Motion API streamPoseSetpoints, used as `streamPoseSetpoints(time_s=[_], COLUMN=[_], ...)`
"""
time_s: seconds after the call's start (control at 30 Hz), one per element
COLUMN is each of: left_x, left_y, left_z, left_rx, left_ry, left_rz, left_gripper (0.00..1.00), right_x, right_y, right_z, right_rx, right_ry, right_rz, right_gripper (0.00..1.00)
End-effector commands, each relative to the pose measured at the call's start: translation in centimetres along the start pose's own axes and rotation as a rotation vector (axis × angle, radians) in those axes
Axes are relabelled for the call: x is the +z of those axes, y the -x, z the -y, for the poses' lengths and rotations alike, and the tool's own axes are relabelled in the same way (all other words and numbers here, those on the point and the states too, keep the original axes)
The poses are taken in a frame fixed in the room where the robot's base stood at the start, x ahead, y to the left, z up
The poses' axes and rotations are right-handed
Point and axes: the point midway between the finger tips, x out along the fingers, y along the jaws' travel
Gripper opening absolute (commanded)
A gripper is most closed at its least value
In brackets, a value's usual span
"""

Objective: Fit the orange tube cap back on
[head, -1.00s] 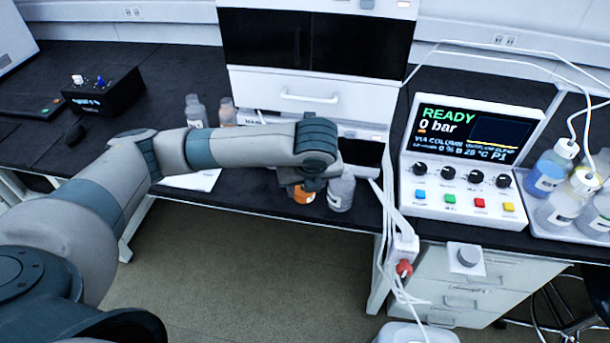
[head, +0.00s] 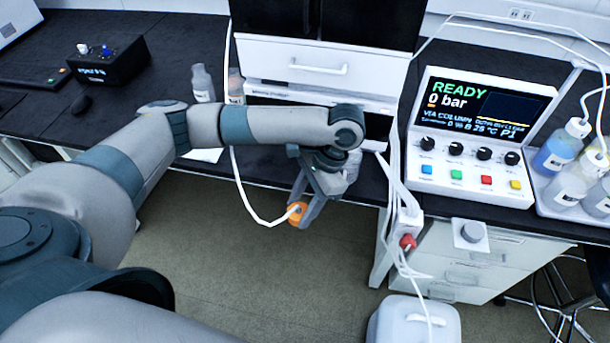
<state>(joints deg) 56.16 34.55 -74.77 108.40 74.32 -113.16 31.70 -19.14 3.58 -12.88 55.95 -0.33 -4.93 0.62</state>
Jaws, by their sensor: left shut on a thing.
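The orange tube cap (head: 294,218) is between the fingertips of my left gripper (head: 305,213). The gripper is shut on it, pointing down, in front of the bench edge and above the floor. A white tube (head: 241,190) hangs in a loop from the bench side down to the cap. A pale shape partly shows behind the gripper at the bench edge; my arm and gripper cover most of it, and I cannot tell whether it is a bottle. My right gripper is not in view.
Two small bottles (head: 203,83) stand left of the white instrument stack (head: 312,55). The control panel reading READY (head: 474,130) and a tray of bottles (head: 597,212) are at the right. A white canister (head: 387,325) stands on the floor. White tubes hang beside the stack.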

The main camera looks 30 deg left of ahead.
Motion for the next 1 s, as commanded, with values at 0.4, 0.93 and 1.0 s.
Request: streamPoseSetpoints(time_s=[0.4,0.93,1.0], left_x=[1.9,2.0,2.0], left_y=[-1.7,-1.8,-1.8], left_z=[-2.7,-3.0,-3.0], left_rx=[0.242,0.267,0.267], left_ry=[0.585,0.652,0.652], left_rz=[-0.003,-0.005,-0.005], left_gripper=[0.19,0.19,0.19], right_x=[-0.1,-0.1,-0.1], right_y=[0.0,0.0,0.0], right_z=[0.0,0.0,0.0], right_rx=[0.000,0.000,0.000], right_ry=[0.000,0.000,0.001], right_rz=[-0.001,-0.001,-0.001], right_gripper=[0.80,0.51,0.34])
